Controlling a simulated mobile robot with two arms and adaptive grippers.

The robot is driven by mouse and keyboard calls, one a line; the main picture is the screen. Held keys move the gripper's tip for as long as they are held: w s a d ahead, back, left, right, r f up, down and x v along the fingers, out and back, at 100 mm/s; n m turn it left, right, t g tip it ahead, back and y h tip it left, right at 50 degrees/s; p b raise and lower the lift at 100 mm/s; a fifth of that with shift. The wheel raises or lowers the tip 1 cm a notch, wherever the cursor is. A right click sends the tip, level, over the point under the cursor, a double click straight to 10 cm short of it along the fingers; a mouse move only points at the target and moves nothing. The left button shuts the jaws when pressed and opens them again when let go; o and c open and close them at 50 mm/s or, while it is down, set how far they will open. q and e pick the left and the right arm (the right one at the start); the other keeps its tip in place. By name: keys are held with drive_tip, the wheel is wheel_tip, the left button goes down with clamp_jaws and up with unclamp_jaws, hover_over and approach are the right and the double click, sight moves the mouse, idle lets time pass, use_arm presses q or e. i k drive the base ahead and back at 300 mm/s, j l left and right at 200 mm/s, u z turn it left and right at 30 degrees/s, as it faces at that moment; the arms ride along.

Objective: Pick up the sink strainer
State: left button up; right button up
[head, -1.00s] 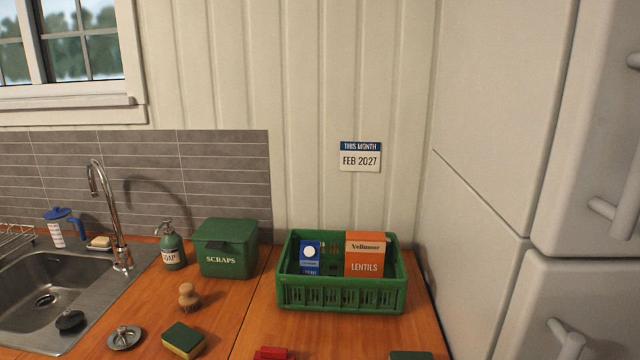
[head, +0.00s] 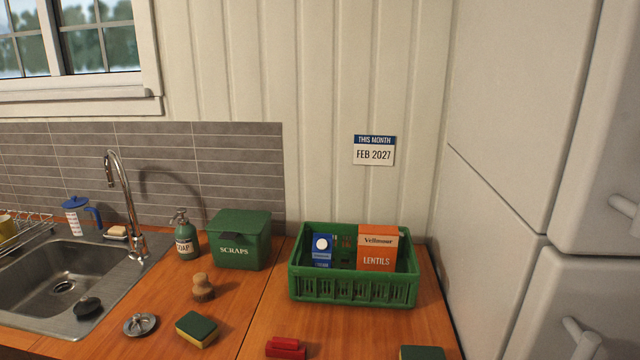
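The sink strainer (head: 140,324) is a small round metal disc with a raised knob. It lies on the wooden counter, right of the sink's front corner and left of a green and yellow sponge (head: 197,329). A dark round plug (head: 87,307) with a knob sits on the sink's right rim, to the strainer's upper left. Neither of my grippers shows in the head view.
The steel sink (head: 110,285) is at the left. A wooden brush (head: 202,288), soap bottle (head: 186,238) and green scraps bin (head: 240,240) stand behind the strainer. A green crate (head: 355,291) with boxes stands right, a red object (head: 286,348) in front.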

sight(137, 319)
drive_tip(key=u, duration=1.5)
drive_tip(key=i+j+z, duration=0.25)
drive_tip(key=i+j, duration=0.05)
drive_tip(key=j, duration=0.1)
